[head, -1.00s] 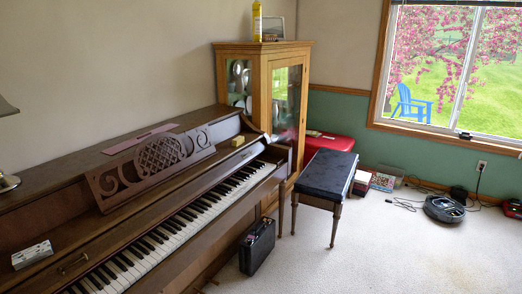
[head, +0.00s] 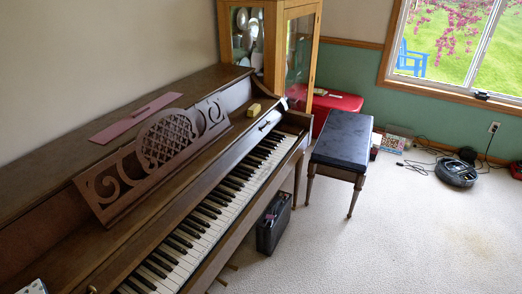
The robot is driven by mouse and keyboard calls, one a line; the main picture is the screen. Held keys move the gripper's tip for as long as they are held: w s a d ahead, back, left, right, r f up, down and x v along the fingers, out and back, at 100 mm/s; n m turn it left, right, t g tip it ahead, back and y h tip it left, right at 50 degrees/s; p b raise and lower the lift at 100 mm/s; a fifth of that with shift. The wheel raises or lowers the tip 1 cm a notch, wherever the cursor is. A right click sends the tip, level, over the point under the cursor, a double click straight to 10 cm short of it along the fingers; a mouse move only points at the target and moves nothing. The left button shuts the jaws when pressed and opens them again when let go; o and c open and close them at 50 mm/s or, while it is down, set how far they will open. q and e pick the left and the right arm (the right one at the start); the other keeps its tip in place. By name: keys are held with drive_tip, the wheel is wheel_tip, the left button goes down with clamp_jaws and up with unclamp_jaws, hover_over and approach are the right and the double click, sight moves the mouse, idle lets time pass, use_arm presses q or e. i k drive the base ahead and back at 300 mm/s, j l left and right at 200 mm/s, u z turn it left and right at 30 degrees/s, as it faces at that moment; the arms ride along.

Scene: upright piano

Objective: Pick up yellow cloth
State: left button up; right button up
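A small yellow item (head: 253,108), which looks like the folded yellow cloth, lies on the right part of the upright piano's (head: 160,88) top ledge, just right of the carved music stand (head: 160,150). It is small in the view, so its folds cannot be made out. Nothing is touching it from above. Neither of my grippers shows in the head view.
A black bench (head: 342,140) stands right of the piano, with a black case (head: 272,225) on the carpet between them. A glass-door cabinet (head: 302,50) and a red box (head: 335,104) stand behind. A robot vacuum (head: 456,172) lies far right. Front-right carpet is clear.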

sight(256, 109)
drive_tip(key=u, duration=0.35)
drive_tip(key=i+l+u, duration=0.15)
drive_tip(key=u, duration=0.25)
drive_tip(key=i+l+u, duration=0.15)
drive_tip(key=l+u, duration=0.25)
drive_tip(key=i+l+u, duration=0.1)
drive_tip(key=l+u, duration=0.55)
drive_tip(key=u, duration=0.2)
